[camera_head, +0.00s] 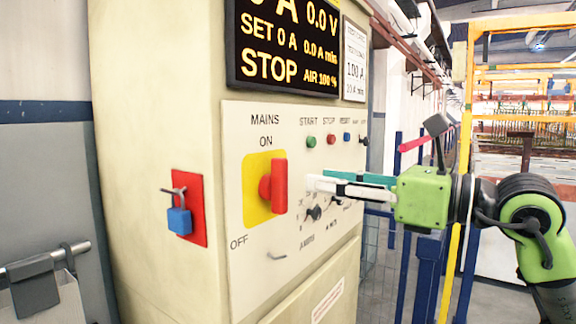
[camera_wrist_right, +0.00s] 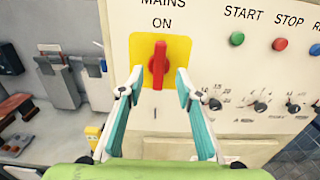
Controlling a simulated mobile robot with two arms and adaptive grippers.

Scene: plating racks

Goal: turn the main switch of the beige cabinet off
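The beige cabinet (camera_head: 160,80) stands in the middle of the head view. Its main switch is a red handle (camera_head: 279,187) on a yellow plate (camera_head: 252,172), with ON printed above and OFF at the lower left. The handle is upright, in line with ON, and it also shows so in the right wrist view (camera_wrist_right: 158,65). My right gripper (camera_head: 314,181) comes in from the right, its fingertips a short way from the handle. In the wrist view its fingers are spread, left and right of the handle, with nothing between them. My left gripper is out of view.
Push buttons (camera_head: 331,139) and small knobs (camera_head: 314,213) sit on the panel right of the switch. A blue padlock (camera_head: 179,221) hangs on a red plate on the cabinet's left side. A black display (camera_head: 284,42) shows STOP. Blue posts and yellow frames stand at right.

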